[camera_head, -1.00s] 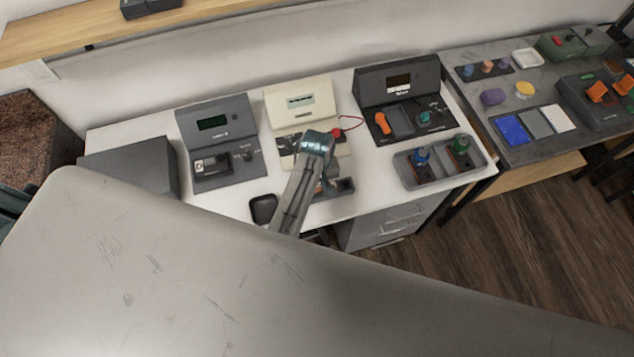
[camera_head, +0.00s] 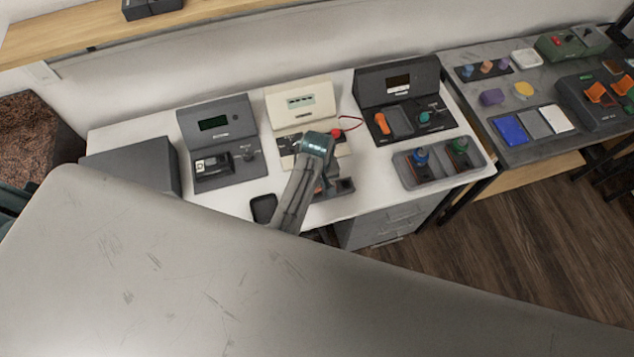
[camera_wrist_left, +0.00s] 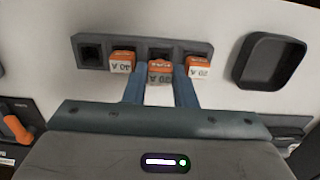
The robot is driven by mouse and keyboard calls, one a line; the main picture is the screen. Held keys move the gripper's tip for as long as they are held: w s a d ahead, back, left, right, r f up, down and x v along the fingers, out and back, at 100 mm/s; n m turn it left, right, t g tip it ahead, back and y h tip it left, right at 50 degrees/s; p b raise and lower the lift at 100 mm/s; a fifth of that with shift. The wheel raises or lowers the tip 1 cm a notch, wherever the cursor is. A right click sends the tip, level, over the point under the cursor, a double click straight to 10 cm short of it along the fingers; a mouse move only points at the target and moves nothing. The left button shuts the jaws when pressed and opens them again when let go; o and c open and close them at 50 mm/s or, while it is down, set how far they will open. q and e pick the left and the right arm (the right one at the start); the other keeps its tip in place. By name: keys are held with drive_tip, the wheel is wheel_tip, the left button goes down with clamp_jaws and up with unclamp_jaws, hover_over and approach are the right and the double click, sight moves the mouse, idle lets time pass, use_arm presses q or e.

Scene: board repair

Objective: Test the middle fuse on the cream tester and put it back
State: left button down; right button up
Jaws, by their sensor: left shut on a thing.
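The cream tester (camera_head: 302,113) stands at the back of the white table, with a red plug and lead at its right. My left gripper (camera_head: 320,187) points down in front of it, over the dark fuse rack (camera_head: 345,186). In the left wrist view, my left gripper (camera_wrist_left: 160,84) is shut on the middle orange fuse (camera_wrist_left: 159,69). This fuse looks nearer the camera than its neighbours; a dark slot opening shows behind it. A 40 A fuse (camera_wrist_left: 122,62) and a 20 A fuse (camera_wrist_left: 198,67) sit in the rack (camera_wrist_left: 90,52), whose leftmost slot is empty. My right gripper is out of view.
A black tray (camera_head: 263,209) lies left of the rack; it also shows in the wrist view (camera_wrist_left: 270,62). Grey testers stand left (camera_head: 215,125) and right (camera_head: 398,80). A grey tray (camera_head: 408,178) holds a blue and a green item. White table is bare between these.

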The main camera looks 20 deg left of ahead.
use_arm(q)
drive_tip(key=shift+f, duration=0.55)
idle(0.9)
drive_tip(key=shift+f, duration=0.45)
idle(0.8)
drive_tip(key=c, duration=1.1)
unclamp_jaws()
drive_tip(key=shift+o, duration=1)
drive_tip(key=shift+s, duration=0.1)
drive_tip(key=shift+r, duration=0.3)
